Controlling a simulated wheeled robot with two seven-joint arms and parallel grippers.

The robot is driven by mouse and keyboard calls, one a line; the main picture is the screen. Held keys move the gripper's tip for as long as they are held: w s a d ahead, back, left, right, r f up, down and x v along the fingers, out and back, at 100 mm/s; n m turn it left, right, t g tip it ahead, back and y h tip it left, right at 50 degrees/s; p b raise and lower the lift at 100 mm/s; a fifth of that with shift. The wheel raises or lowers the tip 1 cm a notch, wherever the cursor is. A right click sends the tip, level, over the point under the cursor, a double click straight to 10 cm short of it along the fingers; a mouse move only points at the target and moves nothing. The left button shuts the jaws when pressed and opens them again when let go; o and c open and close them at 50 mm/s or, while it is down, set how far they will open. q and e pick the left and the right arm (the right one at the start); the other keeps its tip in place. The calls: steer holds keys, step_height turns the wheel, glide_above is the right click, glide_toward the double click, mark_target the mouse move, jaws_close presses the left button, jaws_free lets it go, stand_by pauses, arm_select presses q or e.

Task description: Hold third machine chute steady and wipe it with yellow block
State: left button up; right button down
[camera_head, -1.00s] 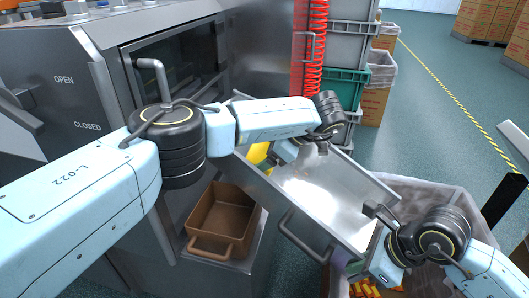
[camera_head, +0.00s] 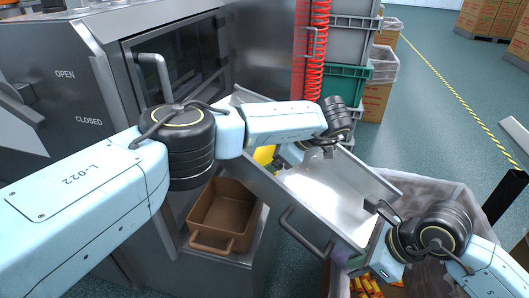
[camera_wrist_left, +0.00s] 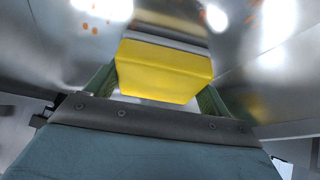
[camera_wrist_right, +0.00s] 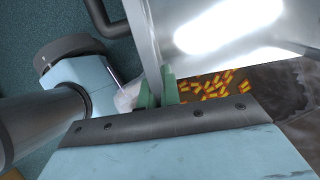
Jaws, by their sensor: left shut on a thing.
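The chute (camera_head: 330,195) is a shiny metal trough sloping from the machine down to the right. Its bright inner floor also fills much of the left wrist view (camera_wrist_left: 265,85), with small orange spots at the upper left. My left gripper (camera_wrist_left: 157,88) is shut on the yellow block (camera_wrist_left: 165,70), inside the chute near its upper end. In the head view the block (camera_head: 264,154) is partly hidden by my left arm and the chute wall. My right gripper (camera_wrist_right: 157,92) is at the chute's lower end, its green fingers closed on either side of the thin metal wall.
A brown tray (camera_head: 222,212) sits on a ledge below the chute. A lined bin (camera_head: 440,188) with small orange packets (camera_wrist_right: 212,86) stands under the lower end. A bar handle (camera_head: 300,232) sticks out from the chute's near side. Stacked crates (camera_head: 345,85) stand behind.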

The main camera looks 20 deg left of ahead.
mark_target(297, 193)
arm_select(q)
steer(key=shift+s+d+f, duration=0.5)
steer(key=shift+d+f, duration=0.1)
steer(key=shift+d, duration=0.65)
steer(key=shift+s+d+f, duration=0.45)
steer(key=shift+d+f, duration=0.2)
steer(key=shift+d, duration=0.6)
steer(key=shift+s+d+f, duration=0.5)
steer(key=shift+d+f, duration=0.1)
steer(key=shift+d, duration=0.65)
